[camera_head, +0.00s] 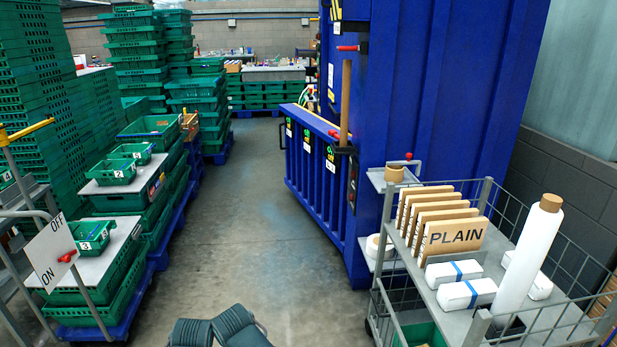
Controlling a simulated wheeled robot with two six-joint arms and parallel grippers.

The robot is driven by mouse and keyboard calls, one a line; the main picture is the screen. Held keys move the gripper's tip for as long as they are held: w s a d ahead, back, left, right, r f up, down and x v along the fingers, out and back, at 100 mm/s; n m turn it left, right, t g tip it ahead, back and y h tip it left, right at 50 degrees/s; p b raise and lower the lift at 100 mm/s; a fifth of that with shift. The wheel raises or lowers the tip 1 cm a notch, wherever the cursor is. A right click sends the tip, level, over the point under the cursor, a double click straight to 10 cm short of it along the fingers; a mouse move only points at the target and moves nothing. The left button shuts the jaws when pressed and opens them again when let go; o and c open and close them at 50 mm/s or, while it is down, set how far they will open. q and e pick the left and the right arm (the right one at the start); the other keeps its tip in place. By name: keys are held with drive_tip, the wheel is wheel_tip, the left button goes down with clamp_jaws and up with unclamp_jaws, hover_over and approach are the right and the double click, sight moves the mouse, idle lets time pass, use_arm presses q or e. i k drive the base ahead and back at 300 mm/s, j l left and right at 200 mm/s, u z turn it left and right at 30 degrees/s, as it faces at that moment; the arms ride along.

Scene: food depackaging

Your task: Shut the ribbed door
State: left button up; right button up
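A low blue ribbed panel (309,168), which looks like the ribbed door, stands upright at the left side of the tall blue ribbed container (430,90). Its face with white labels is turned to the aisle. A black handle (282,134) sticks out at its far end. A dark latch fitting (352,180) shows near its near end. I cannot tell surely whether the panel is open or closed.
A wire trolley (487,186) with boards marked PLAIN (455,236) and a white roll (527,255) stands at right. Green crates (95,285) on blue pallets line the left, behind an ON/OFF sign (50,252).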

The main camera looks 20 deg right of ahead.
sight(323, 193)
drive_tip(key=i+z, duration=0.15)
drive_tip(key=i, duration=1.05)
drive_tip(key=i+z, duration=0.2)
drive_tip(key=i, duration=2.85)
drive_tip(key=i+l+u, duration=0.15)
drive_tip(key=i, duration=0.25)
drive_tip(key=i+l+u, duration=0.1)
drive_tip(key=i, duration=0.25)
drive_tip(key=i+l+u, duration=0.15)
drive_tip(key=i+l, duration=0.3)
drive_tip(key=l, duration=0.2)
drive_tip(key=i+l, duration=0.1)
drive_tip(key=l, duration=0.3)
drive_tip(key=i+l, duration=0.15)
drive_tip(key=l, duration=0.2)
